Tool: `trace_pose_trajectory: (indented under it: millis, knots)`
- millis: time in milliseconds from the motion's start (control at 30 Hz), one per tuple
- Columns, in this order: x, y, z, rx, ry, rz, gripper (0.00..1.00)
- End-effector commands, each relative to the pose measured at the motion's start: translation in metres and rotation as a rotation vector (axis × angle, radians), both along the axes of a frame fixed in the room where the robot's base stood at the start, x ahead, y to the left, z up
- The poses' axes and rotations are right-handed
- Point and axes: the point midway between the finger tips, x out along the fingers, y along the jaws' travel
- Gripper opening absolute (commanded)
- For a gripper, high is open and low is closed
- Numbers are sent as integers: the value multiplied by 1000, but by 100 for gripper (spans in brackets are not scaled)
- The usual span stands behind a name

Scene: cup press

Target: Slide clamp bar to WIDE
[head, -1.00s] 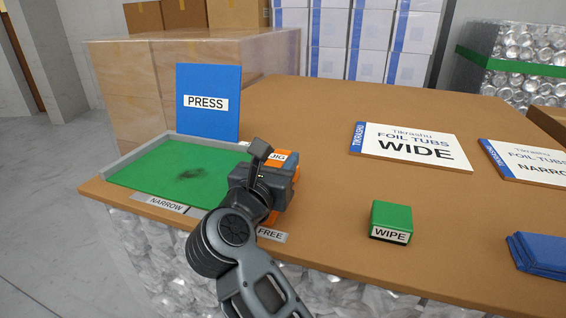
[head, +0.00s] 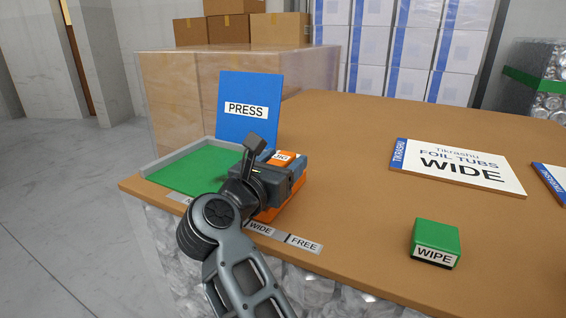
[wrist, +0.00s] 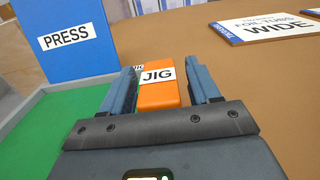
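The orange block labelled JIG (head: 268,213) is the only movable bar-like piece I see, and I take it as the clamp bar. It stands at the right side of the green pad (head: 195,173). At the table's front edge are the WIDE label (head: 260,229) and the FREE label (head: 304,243). The block stands behind the WIDE label. My arm mostly hides the NARROW label.
A blue PRESS board (head: 247,110) stands behind the pad, and a grey rail (head: 178,157) borders the pad. A green WIPE block (head: 436,238) and a FOIL TUBS WIDE sign (head: 458,168) lie to the right. The tabletop between is clear.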

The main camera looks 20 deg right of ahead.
Motion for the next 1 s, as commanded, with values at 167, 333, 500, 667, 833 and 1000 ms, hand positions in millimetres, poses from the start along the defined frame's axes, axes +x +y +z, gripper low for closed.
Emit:
trace_pose_trajectory:
  millis: [167,333,500,667,833,1000]
  knots:
    - [0,0,0,0,0,-1,62]
    - [-6,6,0,0,-1,0,62]
    - [-24,26,-1,1,-1,4,62]
    - [-42,43,-1,-1,-1,2,62]
    - [-53,53,-1,-1,1,1,62]
    - [-56,55,0,0,0,-1,62]
